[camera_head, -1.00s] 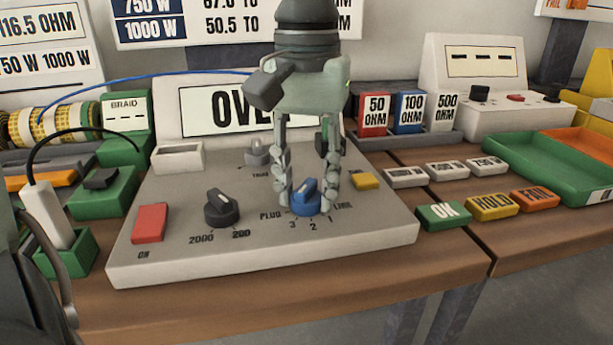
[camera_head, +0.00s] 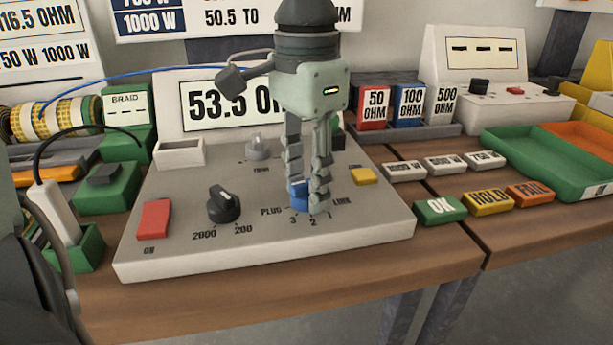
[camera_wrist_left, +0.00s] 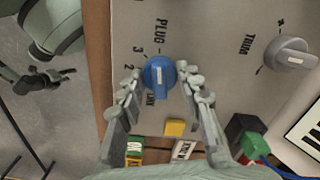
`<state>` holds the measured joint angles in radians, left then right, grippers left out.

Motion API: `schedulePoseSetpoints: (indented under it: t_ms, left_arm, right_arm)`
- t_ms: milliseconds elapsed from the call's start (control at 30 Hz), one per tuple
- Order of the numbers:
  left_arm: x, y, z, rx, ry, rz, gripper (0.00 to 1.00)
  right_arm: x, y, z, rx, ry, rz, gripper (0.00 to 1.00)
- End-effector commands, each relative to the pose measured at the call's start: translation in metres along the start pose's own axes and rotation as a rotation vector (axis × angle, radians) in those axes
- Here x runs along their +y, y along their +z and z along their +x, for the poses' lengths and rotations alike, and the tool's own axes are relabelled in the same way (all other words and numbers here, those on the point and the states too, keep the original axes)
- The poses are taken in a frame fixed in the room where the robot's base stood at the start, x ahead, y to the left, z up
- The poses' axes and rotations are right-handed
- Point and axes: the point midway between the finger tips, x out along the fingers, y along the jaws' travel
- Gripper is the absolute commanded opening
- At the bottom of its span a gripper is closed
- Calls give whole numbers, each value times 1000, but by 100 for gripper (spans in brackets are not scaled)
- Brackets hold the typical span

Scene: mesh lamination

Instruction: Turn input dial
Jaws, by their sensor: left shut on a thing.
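The blue input dial (camera_head: 298,197) sits on the front of the grey meter panel (camera_head: 270,245), among the marks PLUG, LINK, 3 and 2. My left gripper (camera_head: 309,200) points down from above with its fingers shut on the dial, hiding much of it in the head view. In the left wrist view the blue dial (camera_wrist_left: 158,74) is between the two fingers (camera_wrist_left: 164,92), its ridge pointing down the picture toward the LINK label. The meter display (camera_head: 225,104) reads 53.5, its right end hidden by my gripper. A dark gripper (camera_wrist_left: 32,82), seemingly my right one, hangs off the table; its jaw state is unclear.
On the panel are a black dial (camera_head: 223,204), a red button (camera_head: 154,219), a grey trim knob (camera_head: 258,147) and a yellow button (camera_head: 363,176). OK (camera_head: 440,211), HOLD and FAIL buttons stand to the right. A white probe (camera_head: 54,212) stands at left.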

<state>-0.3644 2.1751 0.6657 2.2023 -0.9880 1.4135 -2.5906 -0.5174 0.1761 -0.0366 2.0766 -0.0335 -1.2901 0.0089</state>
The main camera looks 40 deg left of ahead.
Motion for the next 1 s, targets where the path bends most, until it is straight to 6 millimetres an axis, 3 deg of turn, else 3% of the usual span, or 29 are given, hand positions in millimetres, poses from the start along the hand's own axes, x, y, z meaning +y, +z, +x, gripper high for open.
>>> schedulePoseSetpoints:
  t_ms: [567,600,700,767,1000]
  left_arm:
    - [0,0,0,1,-1,33,6]
    - [0,0,0,1,-1,33,38]
    - [0,0,0,1,-1,32,51]
    - [0,0,0,1,-1,32,56]
    - [0,0,0,0,-1,31,56]
  right_arm:
    - [-1,-2,2,4,-3,0,45]
    - [-1,-2,1,4,-2,-1,45]
    - [1,-2,1,3,1,-4,45]
    - [2,-2,1,3,3,-5,45]
    - [2,-3,1,5,3,-5,45]
